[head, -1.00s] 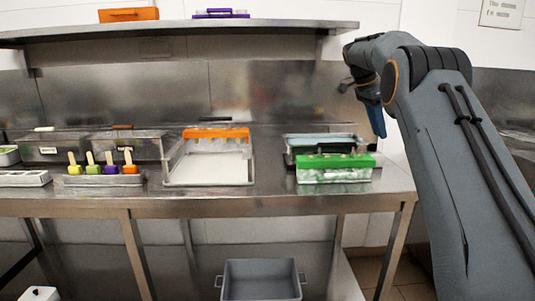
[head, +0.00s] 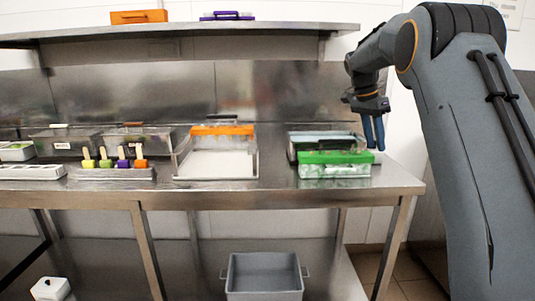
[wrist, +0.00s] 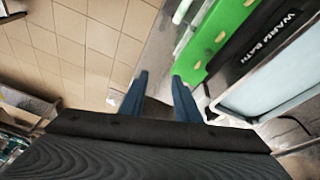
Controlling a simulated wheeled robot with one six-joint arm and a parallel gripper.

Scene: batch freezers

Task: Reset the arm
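My gripper (head: 374,131) hangs with its blue fingers pointing down, above and at the right end of the green-topped mould (head: 335,170) on the steel table. In the wrist view the two blue fingers (wrist: 158,95) stand apart with nothing between them, over the table's edge and the tiled floor. The green top (wrist: 222,38) shows just beyond the right finger. My arm comes in from the right in the head view.
Behind the green mould is a bath (head: 325,140), labelled "WARM BATH" in the wrist view. Several coloured pops stand in a rack (head: 112,173) at left. A grey bin (head: 264,275) is below.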

